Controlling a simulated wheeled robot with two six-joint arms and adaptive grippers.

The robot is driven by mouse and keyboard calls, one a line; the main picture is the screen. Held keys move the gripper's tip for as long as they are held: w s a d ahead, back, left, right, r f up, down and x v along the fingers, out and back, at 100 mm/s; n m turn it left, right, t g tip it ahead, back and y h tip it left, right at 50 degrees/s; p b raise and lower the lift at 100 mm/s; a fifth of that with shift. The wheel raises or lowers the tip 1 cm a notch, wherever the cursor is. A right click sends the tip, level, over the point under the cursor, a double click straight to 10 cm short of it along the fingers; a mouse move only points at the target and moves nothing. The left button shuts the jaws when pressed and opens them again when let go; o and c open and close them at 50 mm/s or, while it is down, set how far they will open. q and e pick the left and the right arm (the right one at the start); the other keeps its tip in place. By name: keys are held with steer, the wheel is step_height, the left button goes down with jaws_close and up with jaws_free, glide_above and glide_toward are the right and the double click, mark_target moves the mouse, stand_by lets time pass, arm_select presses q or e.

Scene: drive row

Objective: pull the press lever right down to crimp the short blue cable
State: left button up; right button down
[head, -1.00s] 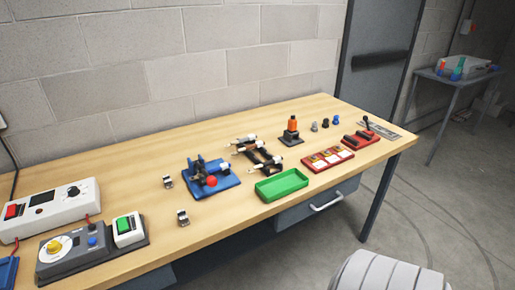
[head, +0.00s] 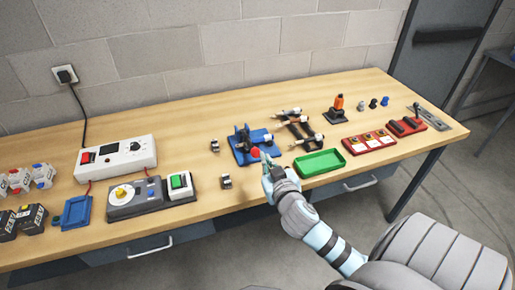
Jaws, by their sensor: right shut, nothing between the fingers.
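The press (head: 243,140) stands on a blue base plate (head: 240,158) in the middle of the table. Its lever ends in a red ball knob (head: 255,153), low at the front right of the press. My right gripper (head: 265,160) is shut and empty, its fingertips right beside the knob; I cannot tell whether they touch it. A small blue piece (head: 267,138) shows at the press's right side; I cannot tell whether it is the short blue cable. My left gripper is out of view.
A green tray (head: 320,163) lies right of my gripper. A dark rack (head: 300,128) with several white-ended parts stands behind it. Two small metal clips (head: 226,181) (head: 215,145) lie left of the press. A control box (head: 137,198) stands further left.

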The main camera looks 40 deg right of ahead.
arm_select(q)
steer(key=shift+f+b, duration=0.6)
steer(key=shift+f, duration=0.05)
arm_select(e)
steer(key=f+x, duration=0.2)
steer(key=x, duration=0.9)
steer(key=shift+t, duration=0.4)
